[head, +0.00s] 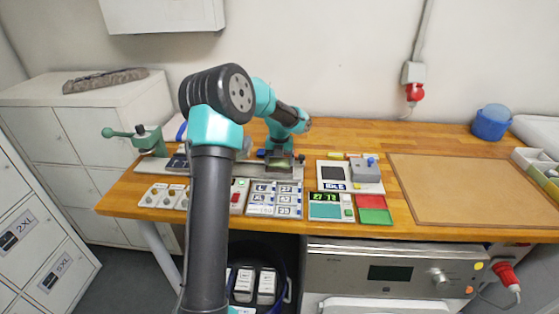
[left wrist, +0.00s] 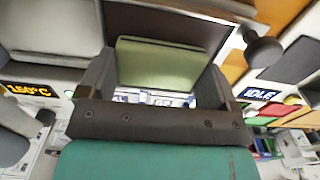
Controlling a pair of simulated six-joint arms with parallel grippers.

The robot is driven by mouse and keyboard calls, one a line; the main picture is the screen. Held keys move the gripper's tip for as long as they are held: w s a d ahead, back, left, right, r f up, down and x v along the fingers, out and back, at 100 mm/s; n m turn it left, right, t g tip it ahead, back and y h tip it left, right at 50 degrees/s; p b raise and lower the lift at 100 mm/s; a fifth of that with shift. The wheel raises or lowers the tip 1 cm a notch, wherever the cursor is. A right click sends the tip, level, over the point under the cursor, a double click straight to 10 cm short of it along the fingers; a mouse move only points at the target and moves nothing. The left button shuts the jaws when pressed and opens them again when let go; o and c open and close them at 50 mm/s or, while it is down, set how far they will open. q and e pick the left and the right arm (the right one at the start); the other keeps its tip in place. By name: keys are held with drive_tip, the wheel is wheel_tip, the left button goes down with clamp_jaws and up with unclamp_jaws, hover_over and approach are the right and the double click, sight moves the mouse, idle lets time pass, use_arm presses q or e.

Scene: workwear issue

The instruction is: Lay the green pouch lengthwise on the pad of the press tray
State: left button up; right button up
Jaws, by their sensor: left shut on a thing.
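My left gripper (head: 280,154) is over the middle of the bench, low above a grey tray with a dark pad, which looks like the press tray (head: 284,174). In the left wrist view its two dark fingers (left wrist: 155,82) stand on either side of the green pouch (left wrist: 160,62) and are shut on it. The pouch is a flat light-green piece with a darker top edge; a sliver of it shows in the head view (head: 280,163). A dark brown surface (left wrist: 190,22) lies behind it. I cannot tell whether the pouch touches the pad. My right gripper is not in view.
A green lever press (head: 150,139) stands at the left end of the rail. Right of the tray are a grey unit with an IDLE display (head: 367,174), and green and red pads (head: 375,217). A brown board (head: 470,190) lies clear at right.

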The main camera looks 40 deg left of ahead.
sight(279, 162)
use_arm(q)
drive_tip(key=shift+f, duration=0.1)
drive_tip(key=o, duration=0.7)
drive_tip(key=shift+o, duration=0.2)
wheel_tip(279, 162, up, 12)
idle(0.3)
idle(0.4)
wheel_tip(279, 162, down, 12)
drive_tip(key=shift+f, duration=0.1)
idle(0.6)
